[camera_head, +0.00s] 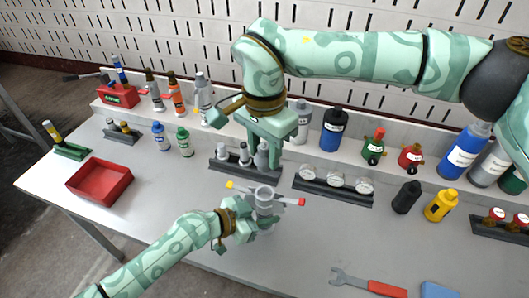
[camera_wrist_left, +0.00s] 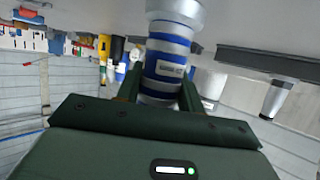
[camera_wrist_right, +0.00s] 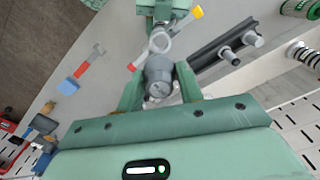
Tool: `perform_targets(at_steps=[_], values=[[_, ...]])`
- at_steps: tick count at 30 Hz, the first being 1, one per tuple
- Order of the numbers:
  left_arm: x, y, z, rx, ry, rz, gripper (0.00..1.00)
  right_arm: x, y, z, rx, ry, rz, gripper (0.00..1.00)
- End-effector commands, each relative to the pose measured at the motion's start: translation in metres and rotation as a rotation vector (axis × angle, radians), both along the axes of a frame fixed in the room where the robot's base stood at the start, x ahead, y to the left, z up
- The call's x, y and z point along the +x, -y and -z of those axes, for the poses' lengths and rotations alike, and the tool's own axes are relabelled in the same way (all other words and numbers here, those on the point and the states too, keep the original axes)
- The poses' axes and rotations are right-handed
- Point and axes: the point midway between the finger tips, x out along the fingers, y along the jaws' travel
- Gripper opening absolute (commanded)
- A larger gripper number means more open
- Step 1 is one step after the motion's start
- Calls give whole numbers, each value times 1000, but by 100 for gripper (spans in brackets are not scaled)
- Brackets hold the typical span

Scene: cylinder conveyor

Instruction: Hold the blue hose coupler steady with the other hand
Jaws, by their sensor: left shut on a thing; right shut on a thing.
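The blue hose coupler (camera_wrist_left: 165,68), an upright grey-white cylinder with blue bands and a label, is between my left gripper's fingers in the left wrist view. My left gripper (camera_head: 254,217) is shut on it. In the head view its grey top (camera_head: 264,193) shows, with a bar with a yellow end and a red end (camera_head: 292,201) beside it; its blue bands do not show there. My right gripper (camera_head: 265,150) is shut on a grey cylinder (camera_wrist_right: 160,78), above and behind the coupler. I cannot tell whether that cylinder touches the rack.
A dark rack (camera_head: 225,167) with grey cylinders stands behind the coupler, and a rack of gauges (camera_head: 335,190) is to its right. A red tray (camera_head: 99,182) is at the left. A wrench (camera_head: 370,284) lies at the front right. Bottles line the back shelf.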

Motion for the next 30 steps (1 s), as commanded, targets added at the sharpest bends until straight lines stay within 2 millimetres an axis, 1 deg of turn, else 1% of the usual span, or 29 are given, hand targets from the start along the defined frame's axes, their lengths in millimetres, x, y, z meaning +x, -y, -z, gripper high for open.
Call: perform_targets(at_steps=[2,3,5,6,14,17,20,27,30], values=[[0,0,0,1,0,0,10,0,0,0,0,0,0,0],[0,0,0,1,0,0,40,0,0,0,0,0,0,0],[0,0,0,1,0,0,57,0,0,0,0,0,0,0],[0,0,0,1,0,0,63,0,0,0,0,0,0,0],[0,-1,0,0,0,0,63,0,0,1,0,0,0,0],[-3,-7,-2,2,1,-1,63,0,0,1,0,0,0,0],[-10,-21,-8,3,1,-1,63,0,0,1,0,0,0,0],[-36,-67,-29,5,0,0,63,0,0,0,0,0,0,0],[-44,-82,-37,4,-1,-1,63,0,0,1,0,0,0,0]])
